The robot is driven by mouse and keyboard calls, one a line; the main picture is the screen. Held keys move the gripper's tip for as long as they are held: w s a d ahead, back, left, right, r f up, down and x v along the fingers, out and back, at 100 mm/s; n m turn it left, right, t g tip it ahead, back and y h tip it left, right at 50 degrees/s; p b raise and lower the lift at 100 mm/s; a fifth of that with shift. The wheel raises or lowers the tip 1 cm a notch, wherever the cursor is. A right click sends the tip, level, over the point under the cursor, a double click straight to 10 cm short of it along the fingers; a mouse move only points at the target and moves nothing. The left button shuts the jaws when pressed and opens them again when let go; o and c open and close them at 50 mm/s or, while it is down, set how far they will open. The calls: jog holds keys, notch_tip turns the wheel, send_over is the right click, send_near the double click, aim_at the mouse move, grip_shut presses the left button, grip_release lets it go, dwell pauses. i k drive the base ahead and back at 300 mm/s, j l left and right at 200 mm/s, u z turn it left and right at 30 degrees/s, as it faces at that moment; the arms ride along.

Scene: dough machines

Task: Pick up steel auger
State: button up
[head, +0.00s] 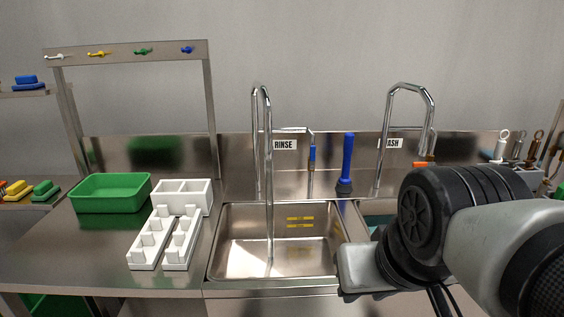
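I cannot make out a steel auger anywhere in the head view. My arm fills the lower right and hides most of the area under the right-hand tap, so anything there is covered. My gripper's fingers do not show, and I cannot see whether they hold anything.
A green tub (110,193), a white box (183,194) and white slotted racks (148,247) stand on the left counter (72,250). A blue-handled tool (347,165) stands behind the basin.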

aim_at(519, 143)
jog(key=l+z, duration=0.65)
jog(key=l, duration=0.15)
jog(key=l+z, duration=0.35)
jog(key=l, duration=0.1)
